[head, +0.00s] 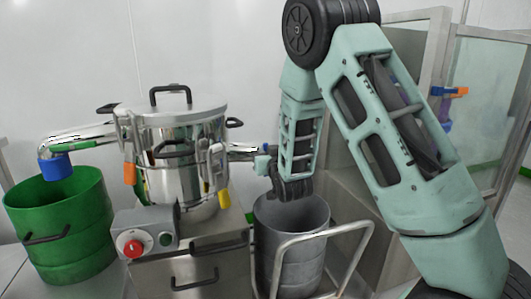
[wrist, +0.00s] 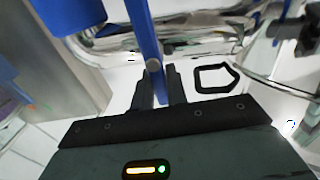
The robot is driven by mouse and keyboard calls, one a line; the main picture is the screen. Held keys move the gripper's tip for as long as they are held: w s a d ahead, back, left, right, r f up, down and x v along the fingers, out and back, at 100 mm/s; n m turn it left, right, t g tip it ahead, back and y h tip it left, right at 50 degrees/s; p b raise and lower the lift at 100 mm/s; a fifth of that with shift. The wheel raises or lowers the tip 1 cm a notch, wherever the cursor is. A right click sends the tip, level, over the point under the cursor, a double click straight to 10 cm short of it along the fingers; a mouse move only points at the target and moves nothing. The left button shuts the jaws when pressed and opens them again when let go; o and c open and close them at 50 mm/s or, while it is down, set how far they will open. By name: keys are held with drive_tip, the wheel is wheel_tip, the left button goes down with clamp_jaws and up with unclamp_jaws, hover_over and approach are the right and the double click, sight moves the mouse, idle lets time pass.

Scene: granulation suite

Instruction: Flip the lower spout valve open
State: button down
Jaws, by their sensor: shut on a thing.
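A steel pot (head: 180,150) has a spout (head: 243,148) on its right side, above a grey bin (head: 290,245). My gripper (head: 262,166) is at the outer end of this spout, seen small in the head view. In the wrist view, a long blue lever (wrist: 143,35) runs down from the shiny steel spout pipe (wrist: 195,38) between my two fingers (wrist: 158,88). The fingers are shut on the lever, close to a round grey pin. A blue collar (wrist: 75,14) shows at upper left.
A second, higher spout (head: 80,140) with a blue end hangs over a green bin (head: 60,220) at left. A control box with a red button (head: 132,248) stands in front of the pot. A metal rail (head: 340,232) and glass-panelled cabinet (head: 485,100) are at right.

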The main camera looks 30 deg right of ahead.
drive_tip(key=shift+a+n, duration=0.1)
drive_tip(key=shift+n, duration=0.2)
drive_tip(key=shift+w+a+f+n+p, duration=0.1)
drive_tip(key=shift+a+f+n+p, duration=0.35)
drive_tip(key=shift+n, duration=2.45)
drive_tip(key=shift+w+a+f+n+p, duration=0.15)
drive_tip(key=shift+a+f+n+p, duration=0.25)
drive_tip(key=shift+n, duration=2.5)
drive_tip(key=shift+w+a+f+n+p, duration=0.1)
drive_tip(key=shift+a+f+n+p, duration=0.35)
drive_tip(key=shift+n, duration=2.45)
drive_tip(key=shift+f, duration=0.15)
drive_tip(key=c, duration=1.4)
unclamp_jaws()
